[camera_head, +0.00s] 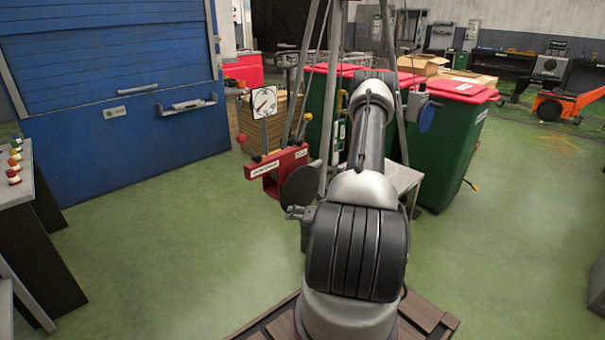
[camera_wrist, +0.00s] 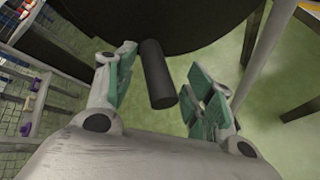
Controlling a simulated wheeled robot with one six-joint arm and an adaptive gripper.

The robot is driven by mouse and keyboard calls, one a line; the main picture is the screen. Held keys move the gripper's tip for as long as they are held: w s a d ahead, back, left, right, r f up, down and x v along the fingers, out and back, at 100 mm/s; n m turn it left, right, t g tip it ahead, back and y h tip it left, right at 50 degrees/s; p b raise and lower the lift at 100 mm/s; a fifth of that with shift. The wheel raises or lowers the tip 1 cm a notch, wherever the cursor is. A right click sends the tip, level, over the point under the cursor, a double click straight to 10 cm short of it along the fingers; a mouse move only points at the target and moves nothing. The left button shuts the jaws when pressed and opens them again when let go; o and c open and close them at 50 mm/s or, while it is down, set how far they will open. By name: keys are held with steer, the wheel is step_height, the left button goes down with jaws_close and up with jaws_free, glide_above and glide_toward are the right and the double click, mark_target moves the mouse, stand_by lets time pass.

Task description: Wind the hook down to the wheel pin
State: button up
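In the wrist view my gripper (camera_wrist: 168,78) is open, its green-padded fingers on either side of a dark cylindrical handle (camera_wrist: 158,75). Gaps show between the handle and both fingers. The handle stands out from a large dark disc (camera_wrist: 170,22) at the top of that view. In the head view a dark round disc (camera_head: 299,187) shows left of my arm, and a small grey part that may be my gripper is just below it. I cannot make out the hook or the wheel pin; my arm covers much of the frame's middle.
A metal frame (camera_head: 311,60) rises behind my arm. A red bracket (camera_head: 280,170) and a white dial (camera_head: 264,102) stand at its left. Green bins (camera_head: 453,140) with red lids stand behind right. A bench (camera_head: 14,180) is at left. Green floor is open both sides.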

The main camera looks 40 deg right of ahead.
jaws_close()
steer(key=shift+d+f+n+h, duration=0.65)
steer(key=shift+d+n+h, duration=0.05)
steer(key=shift+d, duration=0.05)
steer(key=shift+d, duration=0.1)
steer(key=shift+d+f+n+h, duration=0.45)
steer(key=shift+d+n+h, duration=0.25)
steer(key=shift+d+h, duration=0.1)
steer(key=shift+d, duration=0.1)
steer(key=shift+w+d+f+n+t+h, duration=0.1)
steer(key=shift+d+f+n+t+h, duration=0.1)
steer(key=shift+d+n+h, duration=0.15)
steer(key=shift+w+d+f+n+t+h, duration=0.1)
steer(key=shift+d+n+t+h, duration=0.15)
steer(key=shift+d+n, duration=0.15)
